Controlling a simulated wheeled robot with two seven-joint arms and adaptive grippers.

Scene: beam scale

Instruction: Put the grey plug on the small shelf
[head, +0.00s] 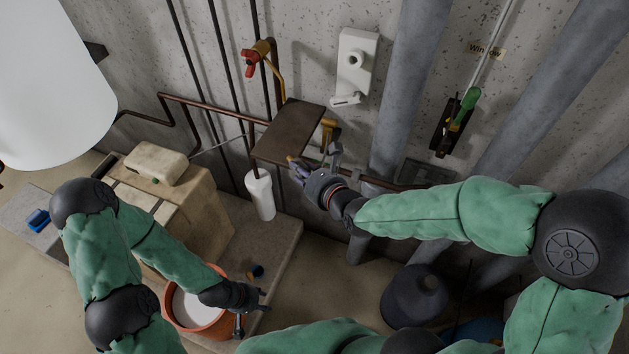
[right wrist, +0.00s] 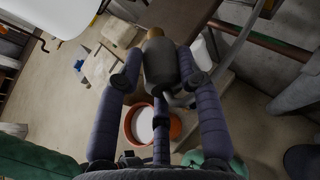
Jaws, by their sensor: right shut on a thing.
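The small shelf (head: 290,132) is a dark brown board on the wall in the middle of the head view. Its edge also shows at the top of the right wrist view (right wrist: 190,18). My right gripper (head: 305,168) is at the shelf's near right edge. In the right wrist view its fingers are shut on the grey plug (right wrist: 160,62), a dark rounded piece with a brownish tip. In the head view the fingers mostly hide the plug. I cannot tell whether the plug touches the shelf. My left gripper (head: 252,306) is low, beside the orange pot, with its fingers apart and empty.
The orange pot (head: 204,329) with white contents stands below. A white bottle (head: 260,196) hangs or stands under the shelf. A red-handled yellow valve (head: 257,56) and pipes run near the shelf. A beige box (head: 190,215) is at left. The shelf top looks bare.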

